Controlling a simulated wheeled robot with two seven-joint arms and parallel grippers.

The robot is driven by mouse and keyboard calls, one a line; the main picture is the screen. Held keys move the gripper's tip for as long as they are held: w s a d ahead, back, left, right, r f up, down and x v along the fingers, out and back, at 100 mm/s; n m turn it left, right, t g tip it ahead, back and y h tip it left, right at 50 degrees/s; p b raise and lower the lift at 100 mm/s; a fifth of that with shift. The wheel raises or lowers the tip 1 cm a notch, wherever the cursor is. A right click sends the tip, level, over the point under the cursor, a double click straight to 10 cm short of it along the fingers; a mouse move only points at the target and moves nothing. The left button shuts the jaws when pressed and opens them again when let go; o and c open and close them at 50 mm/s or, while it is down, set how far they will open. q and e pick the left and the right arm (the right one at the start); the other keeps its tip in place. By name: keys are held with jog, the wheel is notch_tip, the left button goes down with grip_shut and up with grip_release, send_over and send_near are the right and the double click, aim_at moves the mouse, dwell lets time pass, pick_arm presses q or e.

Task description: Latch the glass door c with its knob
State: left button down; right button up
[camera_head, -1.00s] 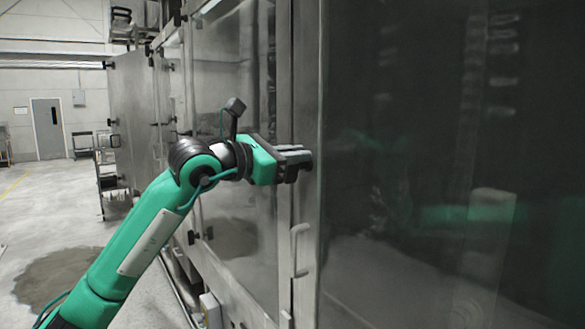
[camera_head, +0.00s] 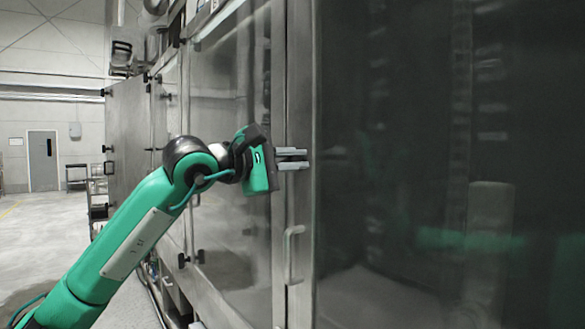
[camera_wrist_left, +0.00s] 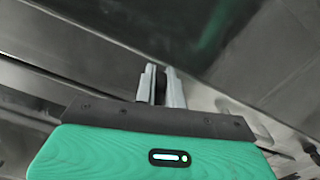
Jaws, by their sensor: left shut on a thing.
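A large dark glass door (camera_head: 410,120) in a steel frame fills the right of the head view. A second glass panel (camera_head: 215,110) stands left of it; no label shows which is c. My left gripper (camera_head: 294,159) is at the steel strip between them, its fingers one above the other and pointing right. In the left wrist view its fingers (camera_wrist_left: 162,88) are shut on a small dark knob (camera_wrist_left: 161,84). The knob is mostly hidden by the fingers in the head view. My right gripper is not in view.
A bar handle (camera_head: 291,255) sits on the steel strip below my left gripper. Further panels with black knobs (camera_head: 183,260) line the washer to the left. Open floor (camera_head: 35,235) lies at the far left, with a grey door (camera_head: 43,160) in the back wall.

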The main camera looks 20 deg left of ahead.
pick_arm(q)
jog(key=shift+f+m+b, duration=0.25)
jog(key=shift+m+b, duration=0.1)
jog(key=shift+m, duration=0.5)
jog(key=shift+f+m+b, duration=0.2)
jog(key=shift+m+b, duration=0.15)
jog(key=shift+m, duration=0.5)
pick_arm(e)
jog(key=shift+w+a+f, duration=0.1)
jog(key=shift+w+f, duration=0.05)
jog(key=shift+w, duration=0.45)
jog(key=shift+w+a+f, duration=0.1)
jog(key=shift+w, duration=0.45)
pick_arm(q)
jog(key=shift+d, duration=0.1)
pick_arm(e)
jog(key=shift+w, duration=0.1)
pick_arm(q)
jog(key=c, duration=1.5)
grip_release()
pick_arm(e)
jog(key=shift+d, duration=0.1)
